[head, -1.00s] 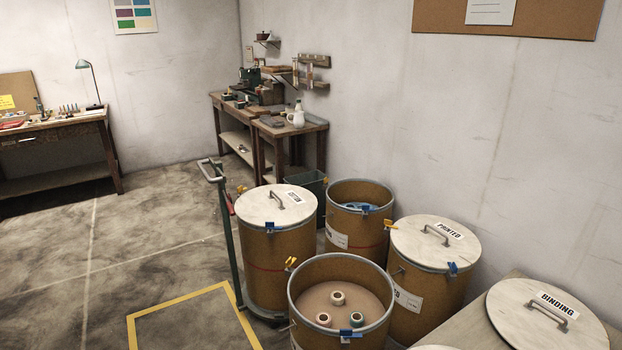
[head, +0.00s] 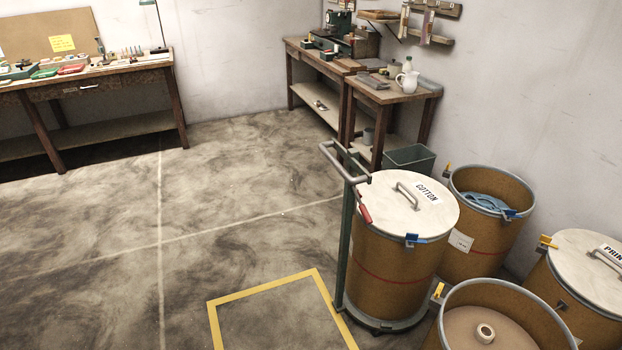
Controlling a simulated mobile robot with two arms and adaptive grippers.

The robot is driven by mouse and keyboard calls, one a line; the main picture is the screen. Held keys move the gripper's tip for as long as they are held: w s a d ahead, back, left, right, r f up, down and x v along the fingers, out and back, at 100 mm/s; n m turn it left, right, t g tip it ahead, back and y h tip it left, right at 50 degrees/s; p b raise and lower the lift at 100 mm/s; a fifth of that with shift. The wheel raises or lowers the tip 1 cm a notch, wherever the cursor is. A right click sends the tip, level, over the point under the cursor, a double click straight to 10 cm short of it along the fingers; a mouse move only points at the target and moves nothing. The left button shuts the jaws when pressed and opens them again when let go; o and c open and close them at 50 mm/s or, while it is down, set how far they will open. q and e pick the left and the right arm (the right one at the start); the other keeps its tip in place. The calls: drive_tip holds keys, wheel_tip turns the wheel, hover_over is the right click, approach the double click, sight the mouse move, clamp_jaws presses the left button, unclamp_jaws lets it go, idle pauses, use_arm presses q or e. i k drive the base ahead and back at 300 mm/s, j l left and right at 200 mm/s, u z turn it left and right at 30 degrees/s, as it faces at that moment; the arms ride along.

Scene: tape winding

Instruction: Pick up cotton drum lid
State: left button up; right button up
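The cotton drum lid (head: 392,203) is a pale round disc with a grey handle (head: 409,195) and a "COTTON" label (head: 427,193). It lies flat on top of the brown cotton drum (head: 390,275), right of centre in the head view. A blue clip (head: 413,240) sits at the drum's front rim, and its other side is partly hidden by a trolley handle. Neither of my grippers is in view.
A green trolley (head: 344,240) with a grey handle stands at the cotton drum's left. Open drums (head: 487,205) and a "PRINTED" lidded drum (head: 590,268) crowd the right. A yellow floor outline (head: 262,289) lies in front. Workbenches (head: 95,75) line the back. The left floor is clear.

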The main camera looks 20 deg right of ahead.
sight(398, 203)
drive_tip(key=i+j, duration=0.1)
drive_tip(key=i, duration=0.65)
drive_tip(key=i+j, duration=0.15)
drive_tip(key=i, duration=0.6)
drive_tip(key=l+z, duration=0.05)
